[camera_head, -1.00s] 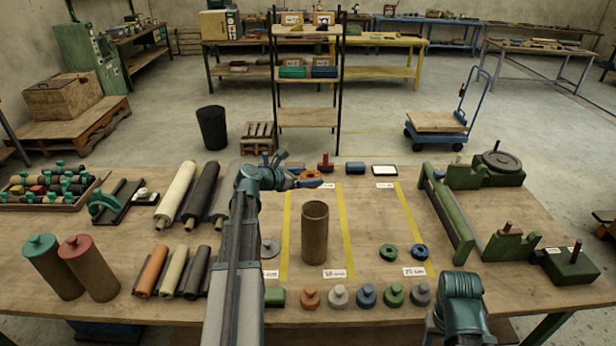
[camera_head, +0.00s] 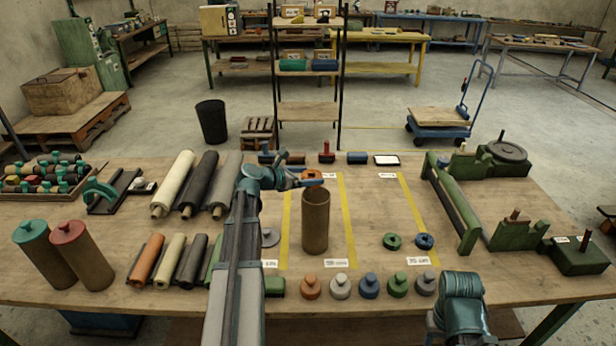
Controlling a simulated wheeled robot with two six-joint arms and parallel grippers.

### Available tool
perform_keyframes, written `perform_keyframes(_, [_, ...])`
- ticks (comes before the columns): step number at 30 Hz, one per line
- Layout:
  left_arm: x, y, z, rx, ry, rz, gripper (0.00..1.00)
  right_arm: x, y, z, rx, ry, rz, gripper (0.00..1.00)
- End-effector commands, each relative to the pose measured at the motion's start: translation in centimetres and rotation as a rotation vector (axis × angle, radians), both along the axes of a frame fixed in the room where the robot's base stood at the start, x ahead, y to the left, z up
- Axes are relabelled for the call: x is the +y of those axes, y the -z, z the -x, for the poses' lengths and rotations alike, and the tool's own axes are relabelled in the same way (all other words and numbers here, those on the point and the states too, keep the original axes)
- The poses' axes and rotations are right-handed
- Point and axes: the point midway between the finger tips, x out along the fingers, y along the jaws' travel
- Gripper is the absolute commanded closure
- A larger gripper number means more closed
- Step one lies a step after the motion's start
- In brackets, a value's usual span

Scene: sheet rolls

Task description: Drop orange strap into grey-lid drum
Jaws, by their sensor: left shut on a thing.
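The orange strap (camera_head: 312,173) shows as a small orange piece at the tip of my left gripper (camera_head: 311,178). My left gripper is shut on it and holds it just above and behind the brown open drum (camera_head: 315,225). The drum stands upright without a lid between yellow lines. A flat grey lid (camera_head: 270,238) lies on the table left of it, partly hidden by my left arm. My right arm shows at the lower right, but its gripper is out of view.
Drums with a green lid (camera_head: 31,231) and a red lid (camera_head: 68,232) stand at the left. Several sheet rolls (camera_head: 172,182) lie near my left arm. Knobbed weights (camera_head: 340,287) line the front. A green roller frame (camera_head: 455,205) stands at the right.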

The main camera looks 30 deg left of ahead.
Motion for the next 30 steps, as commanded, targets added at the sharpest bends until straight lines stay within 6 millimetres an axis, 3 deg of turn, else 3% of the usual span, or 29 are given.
perform_keyframes(1, [0.0, 0.0, 0.0, 0.0, 0.0, 0.0, 0.7, 0.0, 0.0, 0.0, 0.0, 0.0, 0.0, 0.5])
perform_keyframes(2, [0.0, 0.0, 0.0, 0.0, 0.0, 0.0, 0.07, 0.0, 0.0, 0.0, 0.0, 0.0, 0.0, 0.5])
perform_keyframes(3, [0.0, 0.0, 0.0, 0.0, 0.0, 0.0, 0.0, 0.0, 0.0, 0.0, 0.0, 0.0, 0.0, 0.5])
perform_keyframes(14, [0.2, -0.5, 0.8, 0.0, -0.001, 0.0, 0.0, 0.0, -0.5, 0.0, 0.0, 0.0, 0.0, 0.5])
perform_keyframes(30, [3.3, -4.7, 10.0, 0.0, -0.002, 0.0, 0.0, 0.0, -4.7, 0.0, 0.0, -0.002, 0.0, 0.5])
